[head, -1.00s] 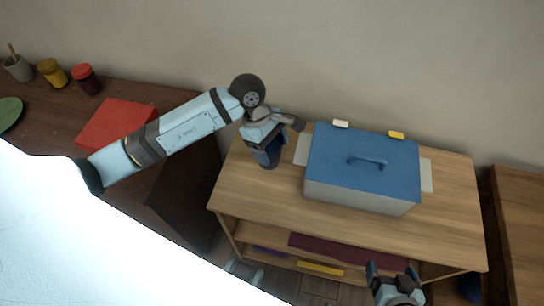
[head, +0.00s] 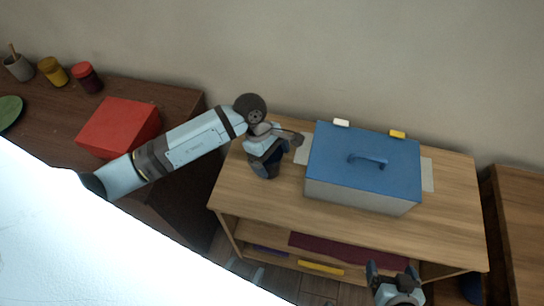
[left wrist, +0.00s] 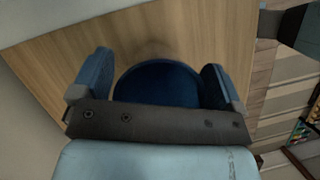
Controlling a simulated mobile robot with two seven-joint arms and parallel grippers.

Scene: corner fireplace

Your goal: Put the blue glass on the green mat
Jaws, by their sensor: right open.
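The blue glass (left wrist: 158,84) shows in the left wrist view as a dark blue round shape over the wooden tabletop. My left gripper (left wrist: 157,82) has one blue finger on each side of it. The fingers look very close to its sides; whether they press on it I cannot tell. In the head view my left gripper (head: 264,168) is low over the left end of the wooden table, and the glass cannot be told apart from it there. A green disc, likely the green mat (head: 8,112), lies on the dark desk, cut by the left edge. My right gripper (head: 394,272) is open and empty before the table.
A grey box with a blue handled lid (head: 340,148) stands on the wooden table (head: 239,191), right of my left gripper. On the dark desk (head: 55,135) are a red box (head: 118,127), a red jar (head: 87,77), a yellow jar (head: 53,72) and a grey cup (head: 18,67).

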